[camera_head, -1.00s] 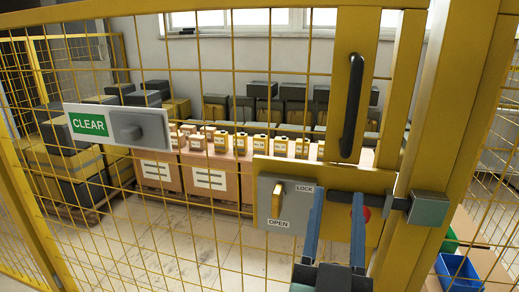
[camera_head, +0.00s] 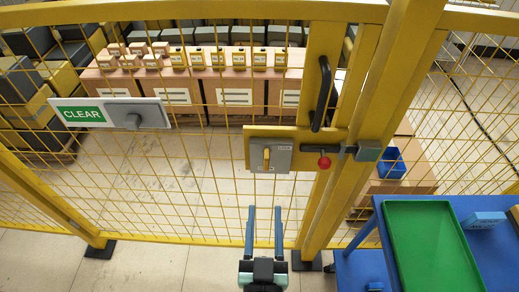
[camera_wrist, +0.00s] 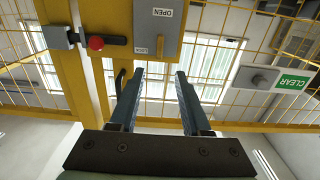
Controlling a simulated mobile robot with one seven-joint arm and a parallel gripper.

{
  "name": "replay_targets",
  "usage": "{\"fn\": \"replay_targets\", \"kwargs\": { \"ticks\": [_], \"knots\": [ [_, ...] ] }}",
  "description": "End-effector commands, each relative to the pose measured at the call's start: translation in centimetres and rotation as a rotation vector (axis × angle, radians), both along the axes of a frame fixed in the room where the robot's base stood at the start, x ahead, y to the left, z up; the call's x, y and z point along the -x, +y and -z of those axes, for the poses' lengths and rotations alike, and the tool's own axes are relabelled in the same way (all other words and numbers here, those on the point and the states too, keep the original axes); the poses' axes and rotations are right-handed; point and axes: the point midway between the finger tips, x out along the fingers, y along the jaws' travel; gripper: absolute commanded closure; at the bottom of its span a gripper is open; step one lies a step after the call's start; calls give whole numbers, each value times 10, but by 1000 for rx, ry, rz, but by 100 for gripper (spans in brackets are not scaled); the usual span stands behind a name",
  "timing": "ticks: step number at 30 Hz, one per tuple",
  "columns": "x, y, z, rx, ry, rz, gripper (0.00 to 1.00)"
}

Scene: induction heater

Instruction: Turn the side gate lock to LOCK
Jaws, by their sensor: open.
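The side gate lock is a grey plate (camera_head: 283,158) on a yellow panel of the gate. Its yellow turning handle (camera_head: 267,156) stands about upright. In the wrist view the lock plate (camera_wrist: 172,22) appears upside down, with the OPEN label (camera_wrist: 164,12) at the top and the handle (camera_wrist: 160,45) below it. A LOCK label (camera_wrist: 141,50) is beside the handle. My gripper (camera_head: 264,212) is open and empty, below the lock in the head view and apart from the handle. It also shows in the wrist view (camera_wrist: 160,72), its two fingers spread.
Right of the lock are a black bolt with a red knob (camera_head: 324,162) and a black pull handle (camera_head: 322,95). A CLEAR sign (camera_head: 83,114) with a grey knob hangs left. A blue table (camera_head: 470,260) with a green tray (camera_head: 388,215) stands at right. Floor before the gate is clear.

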Motion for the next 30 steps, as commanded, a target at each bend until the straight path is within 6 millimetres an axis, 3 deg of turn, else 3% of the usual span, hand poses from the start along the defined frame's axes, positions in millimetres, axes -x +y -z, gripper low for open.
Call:
{"fn": "replay_targets", "kwargs": {
  "ticks": [5, 21, 30],
  "knots": [
    [-13, 0, 0, 0, -2, 0, 52],
    [-103, 0, -1, 1, -2, -1, 52],
    [-127, 0, 0, 0, 0, -1, 52]
  ]
}}
